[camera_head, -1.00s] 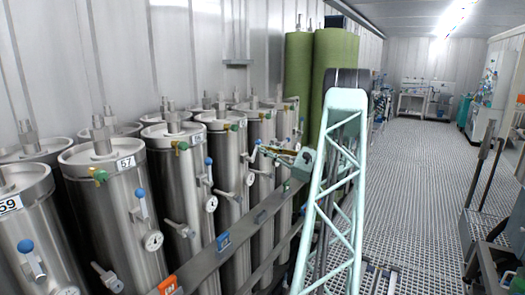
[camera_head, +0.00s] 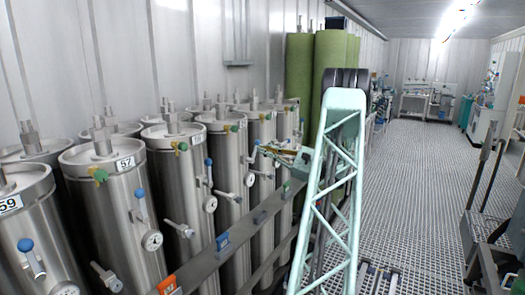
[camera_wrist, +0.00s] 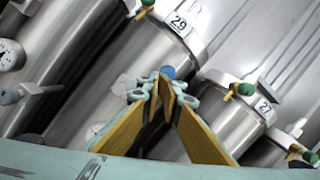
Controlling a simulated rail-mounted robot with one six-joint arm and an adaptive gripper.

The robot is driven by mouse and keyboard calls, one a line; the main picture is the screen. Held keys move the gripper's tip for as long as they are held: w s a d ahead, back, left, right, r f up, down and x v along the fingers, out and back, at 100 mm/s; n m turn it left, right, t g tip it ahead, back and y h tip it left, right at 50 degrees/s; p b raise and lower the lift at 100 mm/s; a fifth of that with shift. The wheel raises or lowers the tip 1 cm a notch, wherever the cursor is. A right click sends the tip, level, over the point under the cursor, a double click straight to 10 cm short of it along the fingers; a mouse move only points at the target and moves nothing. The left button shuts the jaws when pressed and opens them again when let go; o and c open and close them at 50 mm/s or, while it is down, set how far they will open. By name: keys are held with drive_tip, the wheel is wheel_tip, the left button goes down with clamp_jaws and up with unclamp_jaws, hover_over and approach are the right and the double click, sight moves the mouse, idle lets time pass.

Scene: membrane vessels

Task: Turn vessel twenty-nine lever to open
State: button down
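Vessel twenty-nine (camera_wrist: 140,50) is a steel cylinder with a "29" label near its top in the wrist view. Its lever shows only as a blue knob (camera_wrist: 168,72) just beyond my fingertips; the rest of the lever is hidden behind my fingers. My gripper (camera_wrist: 166,88) points at the knob, its yellow pads converging towards the tips with a narrow dark gap between them. I cannot tell whether the tips touch the lever. In the head view my gripper (camera_head: 268,151) reaches left to the row of vessels, with the blue knob (camera_head: 257,142) at its tips.
A neighbouring vessel labelled 27 (camera_wrist: 260,110) stands to the right in the wrist view. Vessel 57 (camera_head: 118,215) and others with blue-knobbed levers and gauges line the left. A grey rail (camera_head: 195,265) runs before them. The grated aisle (camera_head: 420,190) is clear.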

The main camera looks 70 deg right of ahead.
drive_tip(key=shift+w+a+r+n+y, duration=0.2)
drive_tip(key=shift+r+n+y, duration=0.2)
drive_tip(key=shift+n, duration=0.3)
idle(0.9)
